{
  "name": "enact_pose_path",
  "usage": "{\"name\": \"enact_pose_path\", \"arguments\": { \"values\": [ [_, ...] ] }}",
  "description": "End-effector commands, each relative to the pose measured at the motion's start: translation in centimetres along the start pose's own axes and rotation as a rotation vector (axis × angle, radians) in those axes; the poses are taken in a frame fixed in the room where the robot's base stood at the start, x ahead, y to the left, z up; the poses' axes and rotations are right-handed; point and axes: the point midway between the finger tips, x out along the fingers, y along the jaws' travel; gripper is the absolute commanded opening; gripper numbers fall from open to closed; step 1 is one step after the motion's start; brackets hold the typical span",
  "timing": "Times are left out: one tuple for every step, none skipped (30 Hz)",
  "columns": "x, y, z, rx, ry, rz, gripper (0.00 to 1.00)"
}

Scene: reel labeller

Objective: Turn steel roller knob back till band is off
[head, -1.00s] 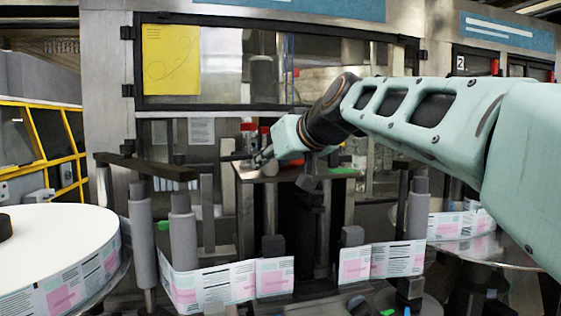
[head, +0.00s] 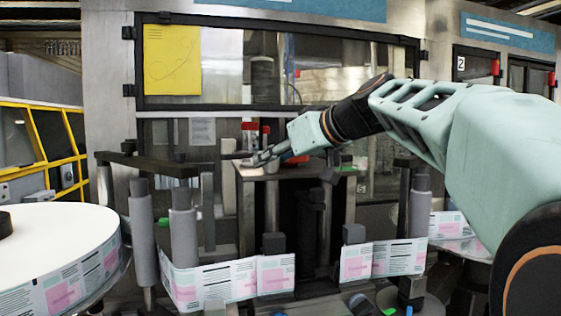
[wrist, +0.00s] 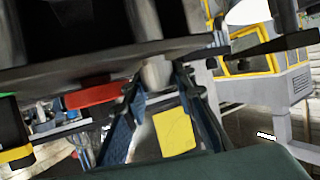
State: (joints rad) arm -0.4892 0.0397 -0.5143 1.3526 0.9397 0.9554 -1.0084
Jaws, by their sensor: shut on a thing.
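My gripper (head: 250,160) is at the raised plate in the machine's middle. In the wrist view its two dark fingers (wrist: 158,72) close on a pale metal cylinder, the steel roller knob (wrist: 154,74), just under a dark plate edge. In the head view the fingers largely hide the knob. The printed label band shows below as a left length (head: 225,281) round the grey rollers and a right length (head: 384,262), with a gap between their ends. I cannot tell whether any band touches the knob.
A large white reel (head: 55,235) stands at left. Grey upright rollers (head: 184,235) and a dark bar (head: 148,165) are left of my gripper. A red-topped item (head: 249,130) stands close behind it. A framed window with a yellow sheet (head: 172,60) is behind.

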Motion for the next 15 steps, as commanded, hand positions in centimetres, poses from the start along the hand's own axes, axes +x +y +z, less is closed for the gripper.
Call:
{"name": "enact_pose_path", "arguments": {
  "values": [
    [-0.01, 0.36, 0.08, -0.009, -0.003, -0.026, 0.00],
    [0.01, 0.36, 0.03, -0.017, -0.003, -0.046, 0.00],
    [-0.05, 0.40, -0.03, -0.029, -0.003, -0.073, 0.00],
    [-0.03, 0.42, -0.04, -0.038, -0.003, -0.096, 0.00],
    [-0.08, 0.43, -0.13, -0.049, -0.003, -0.118, 0.00],
    [-0.08, 0.51, -0.16, -0.061, -0.003, -0.150, 0.00],
    [-0.14, 0.53, -0.24, -0.071, -0.003, -0.175, 0.00],
    [-0.14, 0.54, -0.29, -0.081, -0.003, -0.201, 0.00],
    [-0.18, 0.54, -0.34, -0.095, -0.003, -0.237, 0.00],
    [-0.20, 0.50, -0.40, -0.107, -0.003, -0.263, 0.00],
    [-0.19, 0.49, -0.41, -0.117, -0.003, -0.289, 0.00],
    [-0.22, 0.45, -0.48, -0.131, -0.002, -0.322, 0.00],
    [-0.23, 0.46, -0.48, -0.140, -0.002, -0.347, 0.00],
    [-0.24, 0.43, -0.50, -0.151, -0.002, -0.370, 0.00],
    [-0.26, 0.40, -0.53, -0.163, -0.002, -0.401, 0.00]
  ]
}}
